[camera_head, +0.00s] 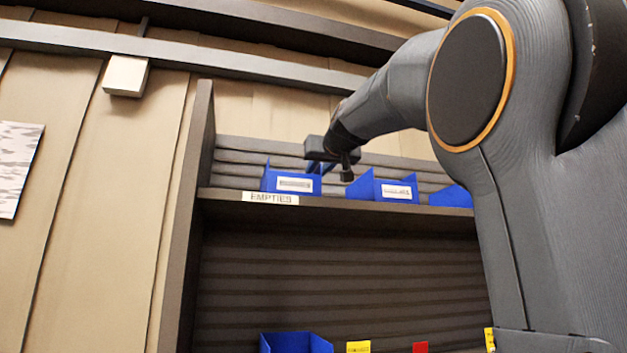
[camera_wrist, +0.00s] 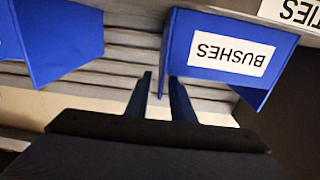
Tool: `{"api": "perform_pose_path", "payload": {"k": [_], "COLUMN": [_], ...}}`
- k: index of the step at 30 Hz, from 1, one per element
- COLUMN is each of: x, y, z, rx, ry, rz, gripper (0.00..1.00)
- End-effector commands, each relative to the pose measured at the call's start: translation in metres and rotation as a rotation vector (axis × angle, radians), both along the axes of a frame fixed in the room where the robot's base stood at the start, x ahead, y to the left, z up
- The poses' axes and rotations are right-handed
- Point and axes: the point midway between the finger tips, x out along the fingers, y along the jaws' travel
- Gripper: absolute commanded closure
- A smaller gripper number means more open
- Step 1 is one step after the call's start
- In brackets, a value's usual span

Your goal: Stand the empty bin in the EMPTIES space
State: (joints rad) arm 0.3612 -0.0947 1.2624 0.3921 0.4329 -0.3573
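A blue bin (camera_head: 291,184) with a white label stands upright on the upper shelf, right behind the EMPTIES sign (camera_head: 270,198) on the shelf edge. In the wrist view this bin (camera_wrist: 283,52) reads BUSHES, upside down, with part of the sign (camera_wrist: 292,11) beside it. Its inside is hidden. My gripper (camera_head: 326,166) is at the bin's right side wall. In the wrist view my gripper's two fingers (camera_wrist: 161,88) are apart, with the edge of that side wall between their tips. I cannot tell whether either finger touches it.
A second blue labelled bin (camera_head: 388,188) stands just right of my gripper, with a third (camera_head: 451,196) beyond it, partly behind my arm. The shelf's left upright (camera_head: 192,190) is close to the first bin. Another blue bin (camera_head: 295,343) stands below.

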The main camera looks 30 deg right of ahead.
Motion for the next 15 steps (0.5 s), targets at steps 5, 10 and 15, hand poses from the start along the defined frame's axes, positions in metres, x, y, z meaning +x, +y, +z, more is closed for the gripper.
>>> {"api": "perform_pose_path", "payload": {"k": [5,10,15], "x": [-0.038,-0.062,-0.074], "y": [0.007,0.012,0.015], "z": [-0.002,-0.002,-0.001], "rx": [-0.001,0.0,0.0], "ry": [-0.002,0.0,0.0], "rz": [-0.002,-0.001,-0.001], "gripper": [0.78,0.78,0.78]}}
